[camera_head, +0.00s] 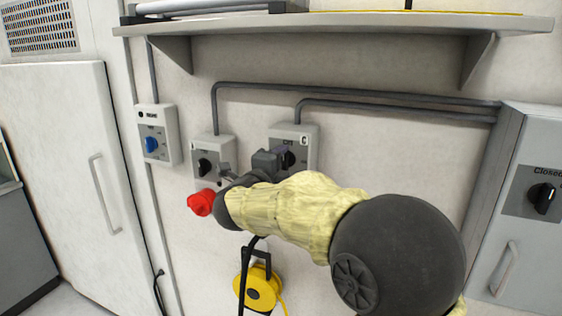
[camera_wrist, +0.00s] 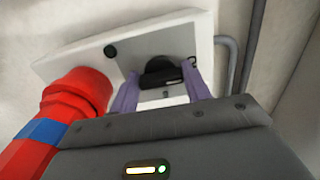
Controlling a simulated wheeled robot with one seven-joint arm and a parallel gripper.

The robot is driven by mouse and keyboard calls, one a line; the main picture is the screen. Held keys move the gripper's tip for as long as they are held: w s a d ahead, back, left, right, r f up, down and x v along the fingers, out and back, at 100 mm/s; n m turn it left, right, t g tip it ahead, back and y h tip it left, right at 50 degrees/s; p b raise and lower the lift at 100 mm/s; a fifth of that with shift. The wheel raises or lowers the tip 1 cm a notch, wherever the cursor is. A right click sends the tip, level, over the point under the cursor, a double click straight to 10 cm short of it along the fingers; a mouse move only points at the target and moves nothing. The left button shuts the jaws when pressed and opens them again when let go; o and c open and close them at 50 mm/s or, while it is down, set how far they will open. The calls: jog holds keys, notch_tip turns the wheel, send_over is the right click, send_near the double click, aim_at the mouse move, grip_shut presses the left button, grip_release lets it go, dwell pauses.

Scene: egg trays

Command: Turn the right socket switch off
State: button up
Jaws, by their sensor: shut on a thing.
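The right socket switch box (camera_head: 308,134) is a light grey wall box with a dark knob (camera_head: 288,160), partly hidden by my gripper in the head view. My gripper (camera_head: 283,153) reaches it from the lower left. In the wrist view, my gripper's two purple fingers (camera_wrist: 160,88) stand on either side of the black knob (camera_wrist: 168,72) and are shut on it. The box's pale face (camera_wrist: 85,62) also shows there, tilted. A red connector with a blue band (camera_wrist: 75,100) sits at the left, overlapping the box. The knob's markings are too small to read.
Another socket box (camera_head: 213,150) with a black knob is to the left, above a red plug (camera_head: 200,203). A blue-knob box (camera_head: 158,120) is farther left. A shelf (camera_head: 350,24) runs above, a yellow cable reel (camera_head: 262,290) is below, and a grey cabinet (camera_head: 535,150) stands right.

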jog(key=shift+a, duration=0.1)
dwell(0.4)
jog(key=o, duration=1)
jog(key=b+v, duration=0.3)
jog(key=v, duration=1.4)
jog(key=shift+s+b, duration=0.25)
jog(key=shift+b, duration=0.05)
jog(key=shift+a, duration=0.1)
